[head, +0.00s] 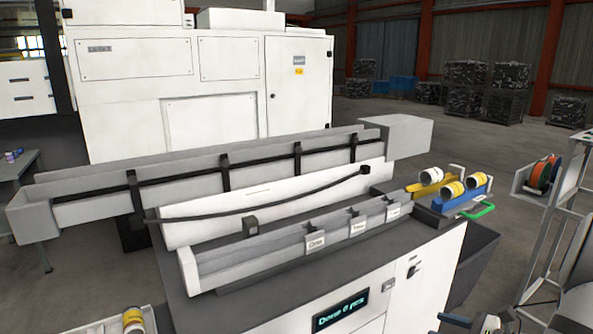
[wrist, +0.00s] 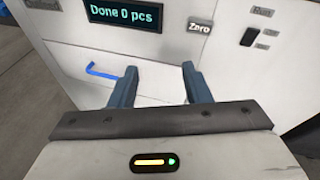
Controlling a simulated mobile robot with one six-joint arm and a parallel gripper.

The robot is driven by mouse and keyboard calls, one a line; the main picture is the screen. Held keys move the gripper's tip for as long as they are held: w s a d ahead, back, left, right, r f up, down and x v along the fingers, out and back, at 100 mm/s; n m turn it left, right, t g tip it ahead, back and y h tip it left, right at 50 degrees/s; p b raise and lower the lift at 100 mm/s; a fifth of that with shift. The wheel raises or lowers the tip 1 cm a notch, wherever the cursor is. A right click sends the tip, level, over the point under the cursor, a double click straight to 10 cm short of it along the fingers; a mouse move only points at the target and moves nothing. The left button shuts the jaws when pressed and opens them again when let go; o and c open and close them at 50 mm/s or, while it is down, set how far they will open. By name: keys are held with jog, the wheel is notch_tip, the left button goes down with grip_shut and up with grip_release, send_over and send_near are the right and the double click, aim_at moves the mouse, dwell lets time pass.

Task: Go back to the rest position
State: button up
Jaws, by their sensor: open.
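My gripper (wrist: 158,72) is open in the wrist view, its two blue-grey fingers apart with nothing between them. It is in front of the white front panel of the loader cabinet (wrist: 75,55), below the display (wrist: 120,14) that reads "Done 0 pcs". A blue handle (wrist: 103,72) on that panel is left of the fingers, apart from them as far as I can see. In the head view the display (head: 340,308) is at the bottom.
The loader's long grey trough (head: 290,240) has labelled sections. Yellow and blue holders with white-yellow cans (head: 452,190) and a green handle (head: 477,211) are at its right end. A rack with spools (head: 541,172) stands at right. A tray with cans (head: 132,318) is bottom left.

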jog(key=s+a+r+n+g+h, duration=0.1)
jog(key=s+a+r+n+g, duration=0.2)
jog(key=a+n+g, duration=0.45)
jog(key=s+a+r+n+g, duration=0.25)
jog(key=a+n, duration=0.25)
jog(key=a, duration=0.5)
jog(key=s+a+r+n+t+h, duration=0.1)
jog(key=s+a+r+n+h, duration=0.4)
jog(key=s+n+h, duration=0.4)
jog(key=n, duration=0.4)
jog(key=shift+r+n+t, duration=0.3)
jog(key=shift+n+t, duration=0.05)
jog(key=shift+t, duration=0.05)
